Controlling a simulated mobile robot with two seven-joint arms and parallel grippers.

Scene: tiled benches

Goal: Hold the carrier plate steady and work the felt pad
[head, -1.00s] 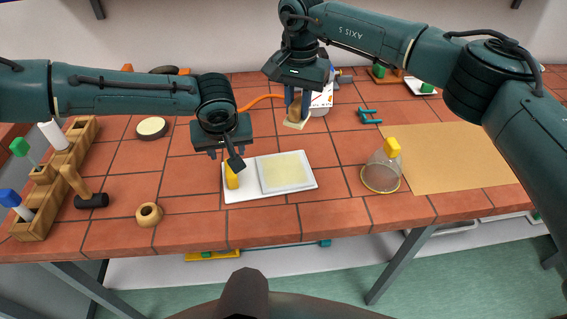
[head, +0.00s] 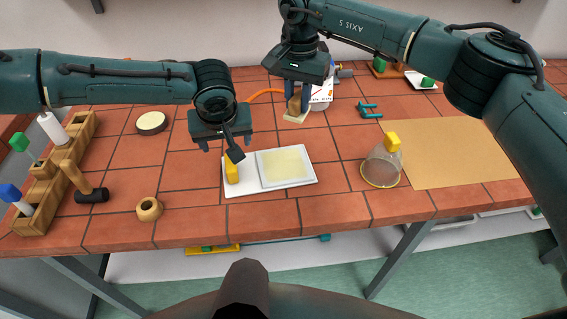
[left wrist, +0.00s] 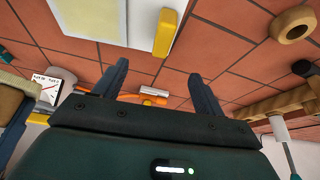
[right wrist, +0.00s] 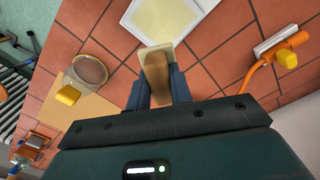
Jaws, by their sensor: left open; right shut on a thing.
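The white carrier plate (head: 242,188) lies flat on the tiles, with a pale yellow square panel (head: 283,167) and an upright yellow grip (head: 232,171) at its left end. My left gripper (head: 222,150) is open and empty above and behind the yellow grip, apart from it. In the left wrist view the grip (left wrist: 165,33) is beyond the open fingers (left wrist: 157,72). My right gripper (head: 298,98) is shut on the wooden handle of the felt pad (head: 296,117), a block with a pale base, behind the plate. In the right wrist view the pad (right wrist: 156,70) is between the fingers.
A clear cup with a yellow knob (head: 383,168) stands right of the plate, by a tan mat (head: 445,150). A wooden ring (head: 149,209), mallet (head: 92,195) and wooden rack (head: 42,190) are at left. A small teal tool (head: 368,110) lies behind. Tiles before the plate are clear.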

